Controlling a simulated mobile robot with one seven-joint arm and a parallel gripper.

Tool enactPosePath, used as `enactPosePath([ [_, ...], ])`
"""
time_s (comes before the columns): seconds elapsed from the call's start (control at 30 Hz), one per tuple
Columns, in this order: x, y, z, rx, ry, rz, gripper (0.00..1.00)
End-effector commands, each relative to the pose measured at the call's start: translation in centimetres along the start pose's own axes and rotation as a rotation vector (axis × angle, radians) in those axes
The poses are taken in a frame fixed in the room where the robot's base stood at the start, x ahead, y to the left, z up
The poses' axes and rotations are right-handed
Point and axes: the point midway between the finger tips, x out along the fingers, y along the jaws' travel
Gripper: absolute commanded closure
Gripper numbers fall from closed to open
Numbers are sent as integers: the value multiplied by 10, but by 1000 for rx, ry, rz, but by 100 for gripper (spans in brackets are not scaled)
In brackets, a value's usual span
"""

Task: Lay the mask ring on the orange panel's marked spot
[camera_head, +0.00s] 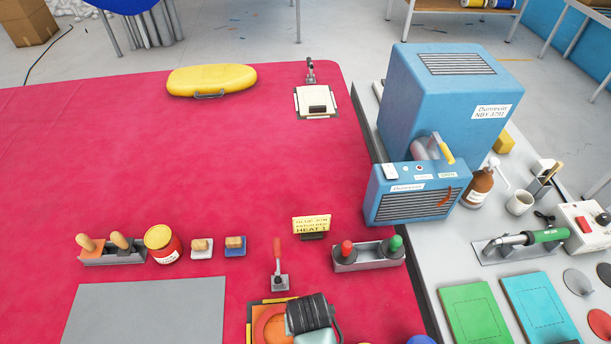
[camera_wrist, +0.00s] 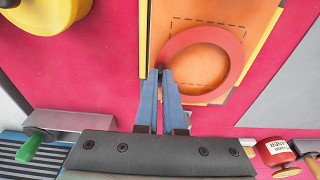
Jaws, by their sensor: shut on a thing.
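The mask ring (camera_wrist: 204,37) is a flat red-orange ring. In the wrist view it lies over the orange panel (camera_wrist: 162,22), across a black dashed outline whose top corners show beyond the ring. My gripper (camera_wrist: 166,76) has blue fingers closed on the ring's near left edge. Whether the ring touches the panel or hovers just above it, I cannot tell. In the head view the ring (camera_head: 258,328) shows at the bottom, partly hidden by my dark gripper (camera_head: 308,312), whose fingertips are hidden there. The panel has yellow strips along its edges.
A toggle clamp with an orange handle (camera_head: 278,262) stands behind the panel. A grey holder (camera_head: 367,257) with red- and green-topped items is to the right. A yellow sign (camera_head: 311,226), red-yellow can (camera_head: 162,243) and grey sheet (camera_head: 145,312) are nearby. The red mat beyond is largely clear.

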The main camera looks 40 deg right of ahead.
Motion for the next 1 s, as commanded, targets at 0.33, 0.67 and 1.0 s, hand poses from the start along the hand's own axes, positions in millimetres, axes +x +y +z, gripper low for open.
enactPosePath([
  [0.33, 6, 0, 0, 0, 2, 0, 100],
  [0.67, 8, 0, 1, 0, 1, 0, 64],
  [1.0, 1, 0, 0, 0, 3, 0, 64],
])
